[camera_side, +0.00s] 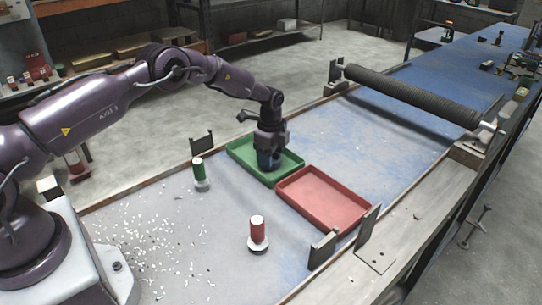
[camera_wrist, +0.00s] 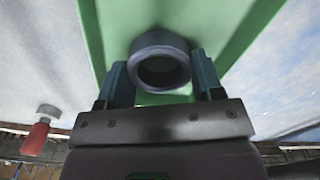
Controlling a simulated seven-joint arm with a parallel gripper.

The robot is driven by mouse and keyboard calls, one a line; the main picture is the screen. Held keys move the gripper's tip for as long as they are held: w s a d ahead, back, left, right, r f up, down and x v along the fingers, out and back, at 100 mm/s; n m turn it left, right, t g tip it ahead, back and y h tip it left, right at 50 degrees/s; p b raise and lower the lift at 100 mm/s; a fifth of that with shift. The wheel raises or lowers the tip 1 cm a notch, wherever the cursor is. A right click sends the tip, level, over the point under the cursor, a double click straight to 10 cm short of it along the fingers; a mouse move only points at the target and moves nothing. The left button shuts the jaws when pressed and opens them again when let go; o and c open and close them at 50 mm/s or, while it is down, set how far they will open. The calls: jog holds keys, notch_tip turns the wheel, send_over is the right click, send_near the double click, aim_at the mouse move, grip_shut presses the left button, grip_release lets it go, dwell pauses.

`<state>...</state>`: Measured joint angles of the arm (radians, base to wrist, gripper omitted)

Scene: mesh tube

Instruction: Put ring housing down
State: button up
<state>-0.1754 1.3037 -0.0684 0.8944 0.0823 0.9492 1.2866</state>
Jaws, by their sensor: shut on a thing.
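The ring housing (camera_wrist: 160,42) is a grey-blue ring with an open centre. In the wrist view it sits between the two fingers of my gripper (camera_wrist: 163,75), which are shut on it. Green shows behind the ring and through its hole. In the side view my gripper (camera_side: 268,165) points down at the green tray (camera_side: 293,158), low over its inside. The ring is largely hidden there, and I cannot tell whether it touches the tray floor.
A red tray (camera_side: 322,198) lies right beside the green one. White bits (camera_side: 155,240) are scattered at the left. A dark roller (camera_side: 410,97) spans the table beyond the trays.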

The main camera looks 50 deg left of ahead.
jog(key=shift+w+f, duration=0.1)
jog(key=shift+f, duration=0.1)
jog(key=shift+f, duration=0.15)
jog(key=o, duration=1.1)
